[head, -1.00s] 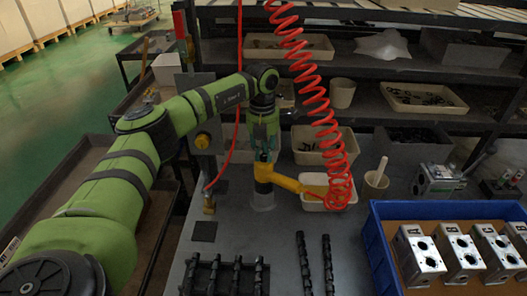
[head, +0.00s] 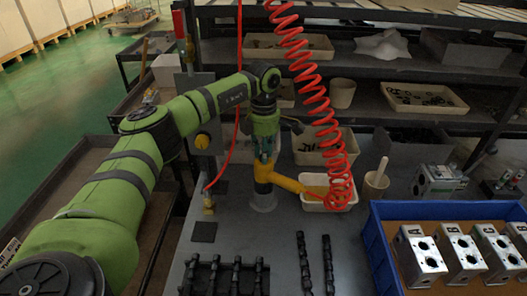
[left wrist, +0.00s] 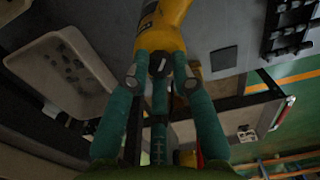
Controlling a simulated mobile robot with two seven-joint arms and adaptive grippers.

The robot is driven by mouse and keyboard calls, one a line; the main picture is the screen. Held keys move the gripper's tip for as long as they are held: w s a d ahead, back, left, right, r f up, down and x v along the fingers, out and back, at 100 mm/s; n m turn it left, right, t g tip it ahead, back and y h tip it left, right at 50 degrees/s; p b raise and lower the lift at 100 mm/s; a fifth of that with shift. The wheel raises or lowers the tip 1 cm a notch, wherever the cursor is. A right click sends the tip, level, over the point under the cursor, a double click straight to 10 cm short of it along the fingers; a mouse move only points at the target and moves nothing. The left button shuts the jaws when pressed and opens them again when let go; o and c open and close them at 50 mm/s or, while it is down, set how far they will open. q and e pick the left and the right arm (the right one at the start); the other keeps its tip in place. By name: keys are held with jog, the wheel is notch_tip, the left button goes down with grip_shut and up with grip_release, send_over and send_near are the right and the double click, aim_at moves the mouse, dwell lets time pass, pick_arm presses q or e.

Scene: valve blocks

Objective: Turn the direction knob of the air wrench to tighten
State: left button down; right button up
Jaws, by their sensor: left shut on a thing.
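The yellow air wrench (head: 284,181) stands upright on the table with its handle pointing right toward a white bin; it also shows at the top of the left wrist view (left wrist: 163,25). Its dark direction knob (left wrist: 160,65), with a pale mark, is at the end facing my left wrist camera. My left gripper (head: 264,153) points down onto the top of the wrench. In the left wrist view its teal fingers (left wrist: 161,76) are closed around the knob end, one on each side. The knob is hidden in the head view. My right gripper is not in view.
A red coiled hose (head: 313,92) hangs just right of my left gripper, down to the wrench handle. A blue crate (head: 377,240) with metal valve blocks stands at the right. Black rods (head: 328,265) lie at the front. Shelves with bins (head: 425,98) stand behind.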

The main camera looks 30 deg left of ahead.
pick_arm(q)
jog(key=shift+d+m, duration=0.1)
jog(key=shift+m, duration=0.3)
jog(key=c, duration=1.1)
grip_release()
jog(key=shift+o, duration=0.2)
jog(key=shift+r, duration=0.1)
notch_tip(320, 180, up, 12)
jog(key=shift+w, duration=0.15)
jog(key=shift+f, duration=0.2)
